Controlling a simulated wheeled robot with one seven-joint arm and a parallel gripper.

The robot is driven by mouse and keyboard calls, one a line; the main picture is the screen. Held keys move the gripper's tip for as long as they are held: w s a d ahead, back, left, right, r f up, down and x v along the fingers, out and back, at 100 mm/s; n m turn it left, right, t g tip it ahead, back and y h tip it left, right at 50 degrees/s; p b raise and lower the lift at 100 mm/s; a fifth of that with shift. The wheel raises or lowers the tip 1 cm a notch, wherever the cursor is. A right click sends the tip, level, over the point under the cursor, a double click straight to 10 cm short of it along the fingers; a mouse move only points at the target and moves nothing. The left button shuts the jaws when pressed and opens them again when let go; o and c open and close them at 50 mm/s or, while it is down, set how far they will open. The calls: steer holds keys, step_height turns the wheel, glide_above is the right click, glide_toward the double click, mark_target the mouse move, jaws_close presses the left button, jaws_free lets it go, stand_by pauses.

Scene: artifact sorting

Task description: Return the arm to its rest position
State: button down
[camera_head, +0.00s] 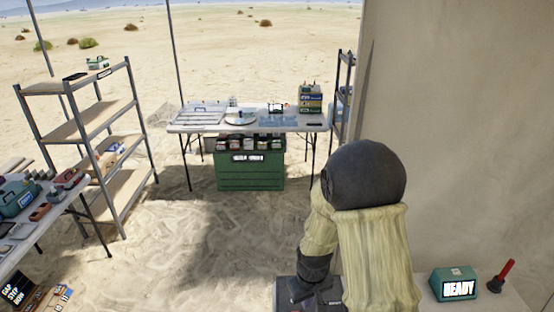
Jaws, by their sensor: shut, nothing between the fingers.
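My arm, in a cream cloth sleeve with a dark rounded joint, stands folded at the lower right of the head view. Its forearm hangs down on the left side. My gripper (316,292) is at the low end of the forearm, dark and small near the bottom edge. It is shut and holds nothing. It is over or beside a dark grey surface; I cannot tell whether they touch.
A green box reading READY (455,285) and a red-handled tool (502,275) are at the lower right, beside a tan wall (460,130). A work table (185,127) stands ahead, above a green crate (250,178). A shelf rack (70,130) and a cluttered table are left. Sandy floor between is clear.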

steer(key=s+d+r+m+t+b, duration=0.2)
steer(key=s+d+r+m+b, duration=0.1)
steer(key=s+d+r, duration=0.4)
step_height(320, 180, up, 2)
steer(key=shift+s+r+m+b, duration=0.1)
steer(key=shift+s+m+b, duration=0.3)
steer(key=shift+s+m, duration=0.6)
steer(key=shift+s, duration=0.1)
steer(key=shift+s, duration=0.2)
